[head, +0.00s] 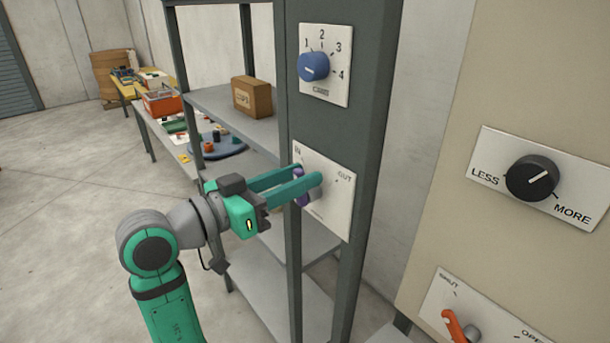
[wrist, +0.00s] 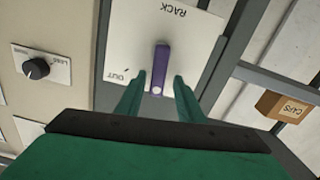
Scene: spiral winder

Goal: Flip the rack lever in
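The rack lever (wrist: 161,62) is a purple bar on a white panel (wrist: 200,35) marked RACK, with OUT at the left in the wrist view. In the head view the panel (head: 333,215) shows IN at upper left and OUT at upper right. The lever (head: 300,194) is mostly hidden there by my fingers. My gripper (wrist: 159,80) is open, its green fingers on either side of the lever's pale-dotted end, with a small gap on each side. In the head view my gripper (head: 309,178) reaches the panel from the left. The IN mark does not show in the wrist view.
Above the panel is a blue CAPS knob (head: 314,66). To the right are a black LESS/MORE knob (head: 532,178) and an orange lever (head: 456,325). A cardboard box (head: 252,97) stands on the grey shelf behind the post. Open floor lies at the left.

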